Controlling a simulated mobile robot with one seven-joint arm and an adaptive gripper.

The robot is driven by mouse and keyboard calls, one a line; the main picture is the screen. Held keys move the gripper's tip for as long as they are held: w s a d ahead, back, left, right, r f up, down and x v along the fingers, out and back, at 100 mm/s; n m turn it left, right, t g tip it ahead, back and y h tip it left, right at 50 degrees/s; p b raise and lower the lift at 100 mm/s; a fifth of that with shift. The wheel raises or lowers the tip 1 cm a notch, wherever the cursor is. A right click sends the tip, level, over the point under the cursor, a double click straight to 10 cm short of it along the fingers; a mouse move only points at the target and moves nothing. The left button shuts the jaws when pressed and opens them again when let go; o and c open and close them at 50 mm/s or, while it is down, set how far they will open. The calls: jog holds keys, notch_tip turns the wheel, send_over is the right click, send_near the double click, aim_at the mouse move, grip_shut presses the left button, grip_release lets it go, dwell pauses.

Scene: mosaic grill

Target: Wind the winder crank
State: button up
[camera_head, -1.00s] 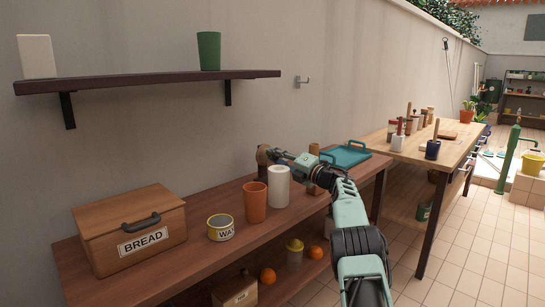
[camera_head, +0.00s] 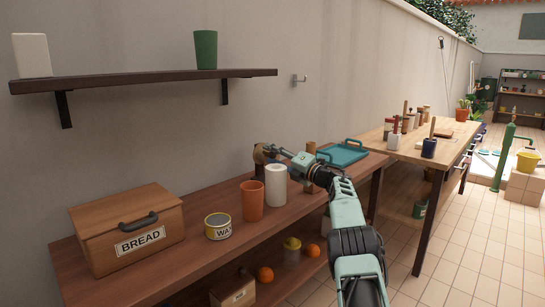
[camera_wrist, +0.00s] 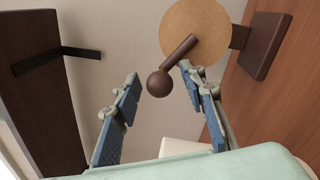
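The winder shows in the wrist view as a round tan disc (camera_wrist: 197,30) on a dark brown wooden mount (camera_wrist: 266,45). Its crank (camera_wrist: 178,52) is a short dark rod ending in a round brown knob (camera_wrist: 158,84). My gripper (camera_wrist: 160,74) is open, its two blue-padded fingers apart, with the knob showing in the gap between them. I cannot tell whether either finger touches the crank. In the head view the winder disc (camera_head: 260,153) is near the wall at the back of the brown bench, and my gripper (camera_head: 275,151) is beside it, partly covering it.
A white cylinder (camera_head: 276,186) and an orange cup (camera_head: 252,201) stand on the bench just in front of my gripper. A yellow tin (camera_head: 218,227) and a bread box (camera_head: 130,228) are further left. A teal tray (camera_head: 343,153) lies behind my arm. A shelf (camera_head: 150,80) hangs above left.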

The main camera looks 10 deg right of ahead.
jog(key=shift+s, duration=0.1)
jog(key=v, duration=1.2)
dwell(0.4)
